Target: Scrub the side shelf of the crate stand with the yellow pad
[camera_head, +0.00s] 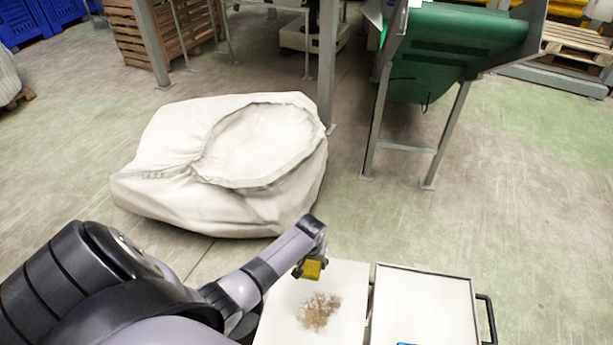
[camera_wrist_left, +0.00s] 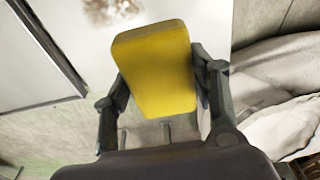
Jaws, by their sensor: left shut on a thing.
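My left gripper (camera_head: 312,256) is shut on the yellow pad (camera_head: 312,270). In the left wrist view the pad (camera_wrist_left: 158,75) sits between the two fingers of the gripper (camera_wrist_left: 160,95). In the head view the pad is at the far edge of a white shelf (camera_head: 342,290); I cannot tell whether it touches the surface. A brown, speckled patch of dirt (camera_head: 319,312) lies on the shelf, nearer than the pad. The patch also shows at the top of the left wrist view (camera_wrist_left: 112,8). My right gripper is not in view.
A white panel with a dark rim (camera_head: 425,305) and a black handle (camera_head: 487,318) adjoins the shelf on the right. A large white sack (camera_head: 160,190) lies on the floor beyond my left arm. A green conveyor (camera_head: 455,40) stands farther back. The floor at right is clear.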

